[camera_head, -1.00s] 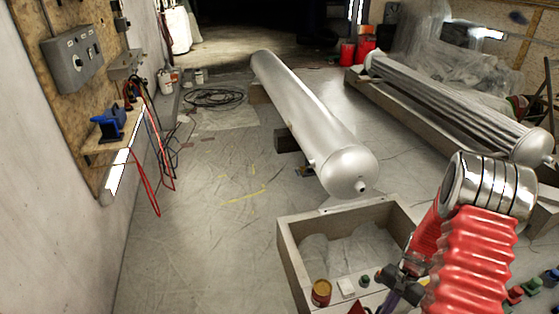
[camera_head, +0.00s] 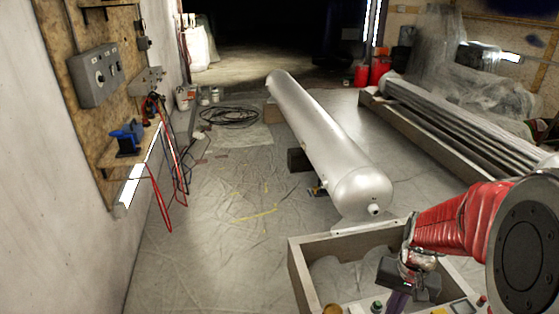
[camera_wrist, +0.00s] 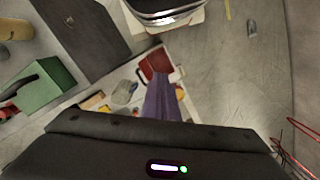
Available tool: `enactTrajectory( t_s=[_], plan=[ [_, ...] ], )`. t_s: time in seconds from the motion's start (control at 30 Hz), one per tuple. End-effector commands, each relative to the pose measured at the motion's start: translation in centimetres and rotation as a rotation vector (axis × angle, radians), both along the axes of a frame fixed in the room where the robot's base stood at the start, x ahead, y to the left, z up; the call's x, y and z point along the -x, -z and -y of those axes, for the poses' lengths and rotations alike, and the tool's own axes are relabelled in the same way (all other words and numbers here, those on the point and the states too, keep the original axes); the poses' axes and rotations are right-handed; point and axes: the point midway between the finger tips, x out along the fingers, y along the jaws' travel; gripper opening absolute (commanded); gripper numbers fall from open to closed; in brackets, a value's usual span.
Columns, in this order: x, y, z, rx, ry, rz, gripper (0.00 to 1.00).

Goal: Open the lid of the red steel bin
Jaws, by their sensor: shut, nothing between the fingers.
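No bin with a clear lid can be made out for certain. Two red containers (camera_head: 379,70) stand far back on the floor, near the wall; their tops are too small to read. A small red box-like thing (camera_wrist: 157,62) shows in the wrist view, just beyond my fingertips; I cannot tell whether it is the bin. My gripper (camera_head: 397,304) hangs at the lower right of the head view, over the near wooden crate. In the wrist view its purple fingers (camera_wrist: 163,82) are together and hold nothing.
A wooden crate (camera_head: 299,272) stands in front, with small items along its near side. A long silver tank (camera_head: 325,140) lies behind it, and a tube bundle (camera_head: 440,120) lies at the right.

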Motion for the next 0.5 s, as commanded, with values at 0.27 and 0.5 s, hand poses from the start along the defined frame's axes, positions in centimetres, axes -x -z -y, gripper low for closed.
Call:
enactTrajectory(
  t_s=[0.27, 0.5],
  plan=[
    [1.8, -4.8, -2.6, 0.034, -0.109, 0.080, 0.00],
    [3.5, -8.1, -4.6, 0.064, -0.189, 0.154, 0.00]
  ],
)
